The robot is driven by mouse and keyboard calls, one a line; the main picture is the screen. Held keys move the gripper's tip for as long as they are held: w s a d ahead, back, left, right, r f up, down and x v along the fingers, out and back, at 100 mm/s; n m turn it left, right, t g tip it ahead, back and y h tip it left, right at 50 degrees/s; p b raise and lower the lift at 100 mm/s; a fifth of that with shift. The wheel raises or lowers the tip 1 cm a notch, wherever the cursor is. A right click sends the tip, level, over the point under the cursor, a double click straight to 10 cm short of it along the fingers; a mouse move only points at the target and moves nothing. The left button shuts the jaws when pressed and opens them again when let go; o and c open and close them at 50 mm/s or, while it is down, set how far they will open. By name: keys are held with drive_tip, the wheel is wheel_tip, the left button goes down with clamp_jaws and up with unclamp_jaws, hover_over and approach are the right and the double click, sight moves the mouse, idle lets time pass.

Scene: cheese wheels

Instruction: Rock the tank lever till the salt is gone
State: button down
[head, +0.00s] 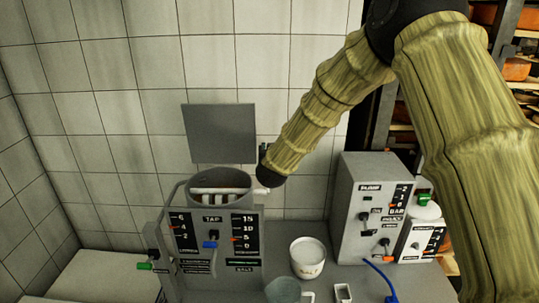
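The grey tank (220,192) stands open-topped on the counter, with white bars inside it. Its front has a left scale, a TAP label with a blue-tipped lever (210,244), and a right scale from 15 down to 0, its red marker (235,239) low on it. A green-tipped lever (146,266) sticks out at the tank's left side. I cannot tell which is the tank lever. My gripper (264,187) is at the tank's right rim, mostly hidden behind the wrist; its fingers and any contact are unclear.
A white pot (308,258) stands right of the tank, with a greenish cup (283,290) in front. A grey control box (372,205) with a BAR scale and a blue hose (380,277) is further right. A grey panel (219,134) rises behind the tank. My arm covers the upper right.

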drive_tip(key=shift+w+d+r, duration=0.1)
drive_tip(key=shift+w+d, duration=0.05)
drive_tip(key=shift+d, duration=0.1)
drive_tip(key=c, duration=1)
unclamp_jaws()
drive_tip(key=shift+o, duration=0.6)
drive_tip(key=shift+w+d+f, duration=0.1)
drive_tip(key=shift+w+f, duration=0.05)
drive_tip(key=shift+f, duration=0.1)
drive_tip(key=shift+s+a+r, duration=0.1)
drive_tip(key=shift+s+a, duration=0.2)
drive_tip(key=v, duration=1.1)
drive_tip(key=shift+s+d, duration=0.2)
drive_tip(key=shift+r, duration=0.1)
